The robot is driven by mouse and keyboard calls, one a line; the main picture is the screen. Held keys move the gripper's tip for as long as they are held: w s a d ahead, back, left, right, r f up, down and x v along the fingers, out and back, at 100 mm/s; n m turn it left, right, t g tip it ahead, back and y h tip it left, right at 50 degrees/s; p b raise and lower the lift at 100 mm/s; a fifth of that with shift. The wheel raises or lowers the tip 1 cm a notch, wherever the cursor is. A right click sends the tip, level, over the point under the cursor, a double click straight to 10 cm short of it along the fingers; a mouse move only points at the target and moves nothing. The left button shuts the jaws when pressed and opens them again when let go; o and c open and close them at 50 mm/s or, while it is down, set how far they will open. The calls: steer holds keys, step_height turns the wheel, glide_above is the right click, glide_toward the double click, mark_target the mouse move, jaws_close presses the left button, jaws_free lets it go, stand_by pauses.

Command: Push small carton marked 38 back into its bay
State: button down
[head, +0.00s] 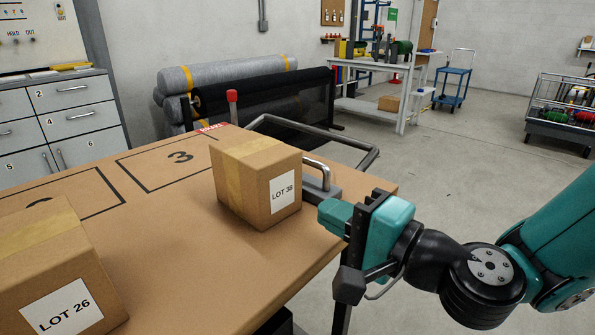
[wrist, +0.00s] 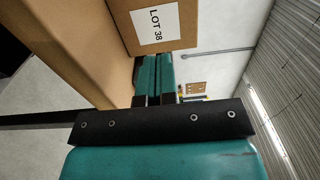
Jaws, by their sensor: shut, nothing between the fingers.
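The small carton marked LOT 38 (head: 240,185) stands upright on the brown table near its right edge. It lies to the right of the black-outlined bay marked 3 (head: 150,172) and may hide part of that outline. My gripper (head: 328,214) is shut and empty, just right of the carton's labelled side. In the wrist view the carton (wrist: 120,20) and its label fill the top, and my closed teal fingers (wrist: 154,75) point toward its lower edge. I cannot tell whether the fingertips touch it.
A larger carton marked LOT 26 (head: 50,270) stands at the front left, beside another outlined bay (head: 110,200). A grey metal handle (head: 322,175) sits behind carton 38 at the table edge. A red-topped lever (head: 232,105) stands at the back. The tabletop between the cartons is clear.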

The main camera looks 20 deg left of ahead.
mark_target(284, 188)
steer(key=p+x, duration=0.3)
steer(key=x, duration=0.3)
steer(key=shift+r, duration=0.1)
steer(key=shift+w+a, duration=0.2)
steer(key=shift+a, duration=0.2)
steer(key=shift+w, duration=0.1)
